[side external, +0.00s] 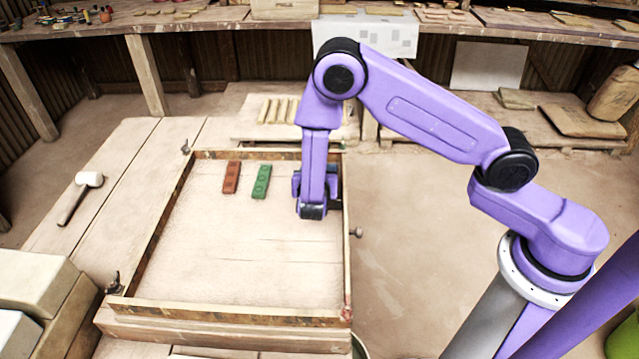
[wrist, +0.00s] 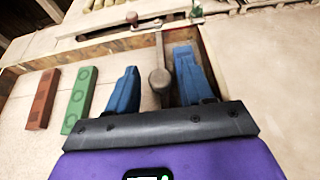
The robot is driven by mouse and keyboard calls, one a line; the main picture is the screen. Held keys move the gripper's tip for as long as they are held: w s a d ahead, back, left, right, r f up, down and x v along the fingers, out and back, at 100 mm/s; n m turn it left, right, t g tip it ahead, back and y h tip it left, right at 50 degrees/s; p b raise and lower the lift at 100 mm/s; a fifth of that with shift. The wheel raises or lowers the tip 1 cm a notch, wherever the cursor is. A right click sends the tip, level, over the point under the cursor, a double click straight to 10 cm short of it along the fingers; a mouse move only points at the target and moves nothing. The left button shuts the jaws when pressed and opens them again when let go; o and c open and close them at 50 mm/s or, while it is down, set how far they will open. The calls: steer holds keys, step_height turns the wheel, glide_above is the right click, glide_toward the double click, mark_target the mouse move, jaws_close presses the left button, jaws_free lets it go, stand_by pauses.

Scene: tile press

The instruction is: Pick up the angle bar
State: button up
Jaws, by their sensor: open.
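My gripper (side external: 315,196) is low over the right part of the framed wooden bed (side external: 250,285), near its far right corner. In the wrist view my gripper (wrist: 157,60) has its two blue fingers wide apart. A grey-brown piece with a rounded near end (wrist: 160,80) shows between them; I cannot tell whether it is the angle bar or whether a finger touches it. In the side view my arm hides that spot. A red-brown bar (side external: 231,178) and a green bar (side external: 261,182) with round marks lie flat left of my gripper, also in the wrist view (wrist: 42,99) (wrist: 79,99).
The bed's raised rim (side external: 230,311) has clamps (side external: 115,283) on it. A mallet (side external: 78,195) lies on the boards to the left. Pale blocks (side external: 35,285) stand at the lower left. The bed's middle and front are clear.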

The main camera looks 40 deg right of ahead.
steer(key=shift+w+d+f, duration=0.2)
steer(key=shift+w+d, duration=0.1)
steer(key=shift+w, duration=0.05)
jaws_close()
steer(key=shift+r, duration=0.2)
steer(key=shift+r, duration=0.25)
step_height(320, 180, up, 2)
steer(key=s+d+r, duration=0.1)
steer(key=s+r, duration=0.9)
steer(key=s, duration=0.3)
steer(key=shift+s+d, duration=0.35)
steer(key=shift+d, duration=0.05)
